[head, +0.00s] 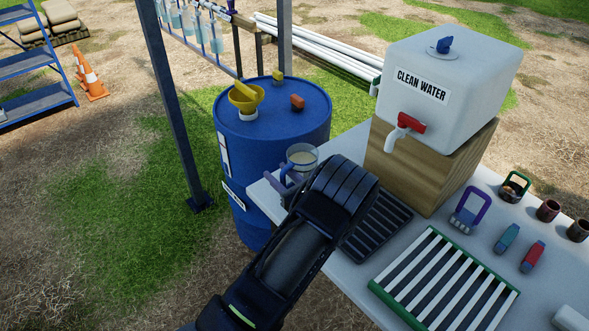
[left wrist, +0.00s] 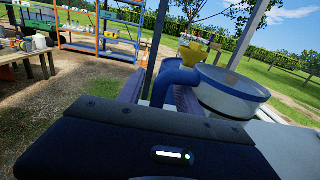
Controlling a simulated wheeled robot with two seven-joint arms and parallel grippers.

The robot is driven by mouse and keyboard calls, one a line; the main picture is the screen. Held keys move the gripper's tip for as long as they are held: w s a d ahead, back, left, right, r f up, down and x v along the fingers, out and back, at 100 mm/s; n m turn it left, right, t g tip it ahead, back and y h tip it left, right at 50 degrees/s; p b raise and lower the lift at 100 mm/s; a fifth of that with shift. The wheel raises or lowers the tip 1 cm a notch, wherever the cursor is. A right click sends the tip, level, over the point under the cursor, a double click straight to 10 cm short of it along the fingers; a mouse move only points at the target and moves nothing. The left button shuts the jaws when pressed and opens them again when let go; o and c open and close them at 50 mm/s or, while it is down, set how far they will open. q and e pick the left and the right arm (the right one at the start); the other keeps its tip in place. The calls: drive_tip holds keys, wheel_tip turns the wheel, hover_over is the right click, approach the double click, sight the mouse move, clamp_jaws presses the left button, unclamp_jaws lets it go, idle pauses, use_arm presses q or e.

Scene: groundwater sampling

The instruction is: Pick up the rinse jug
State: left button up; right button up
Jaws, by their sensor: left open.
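The rinse jug (head: 303,156), a clear round vessel with a blue rim and a blue handle, stands near the table's far left corner. Its inside looks pale beige from above. In the left wrist view the jug (left wrist: 232,92) is close at the right, its handle (left wrist: 178,80) toward me. My left gripper (head: 283,182) is at the handle side of the jug, with its purple fingers apart. In the left wrist view the handle appears between the fingers (left wrist: 158,92); contact cannot be told. My arm hides the jug's lower part. My right gripper is not in view.
A dark slatted mat (head: 377,224) lies beside my wrist. A clean water tank (head: 450,75) with a red tap stands on a wooden block (head: 420,175). A green-framed rack (head: 445,284) is nearer. A blue drum (head: 270,130) with a yellow funnel stands beyond the table edge.

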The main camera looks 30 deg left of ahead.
use_arm(q)
drive_tip(key=shift+w+a, duration=0.25)
drive_tip(key=shift+a, duration=0.35)
drive_tip(key=shift+s+d, duration=0.15)
drive_tip(key=shift+c, duration=0.4)
clamp_jaws()
drive_tip(key=shift+r, duration=0.1)
idle(0.7)
